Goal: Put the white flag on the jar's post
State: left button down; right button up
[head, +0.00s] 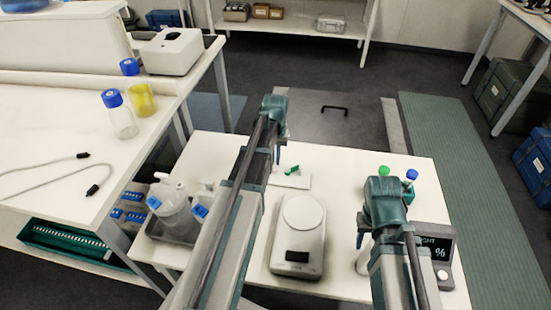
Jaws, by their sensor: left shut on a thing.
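My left gripper (281,136) hangs at the far edge of the white table, just behind a small white plate (300,182) with a green piece (292,170) on it. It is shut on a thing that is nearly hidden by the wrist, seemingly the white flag. My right gripper (361,239) points down at the right of the table, mostly covered by its own wrist; its jaws cannot be made out. A white upright object (363,262) stands partly hidden there. I cannot pick out the jar's post for sure.
A white scale (291,262) stands mid-table between my arms. A dark display (442,248) and green (383,171) and blue (411,174) caps are at right. A tray (158,232) with white bottles (172,212) is at left.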

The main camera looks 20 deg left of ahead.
pick_arm(q)
jog(key=shift+r+p, duration=2.05)
jog(key=shift+r, duration=0.05)
pick_arm(e)
jog(key=shift+r, duration=2.15)
pick_arm(q)
notch_tip(320, 180, up, 5)
jog(key=p, duration=0.4)
jog(key=shift+p, duration=0.4)
pick_arm(e)
notch_tip(320, 180, up, 5)
jog(key=shift+f, duration=0.1)
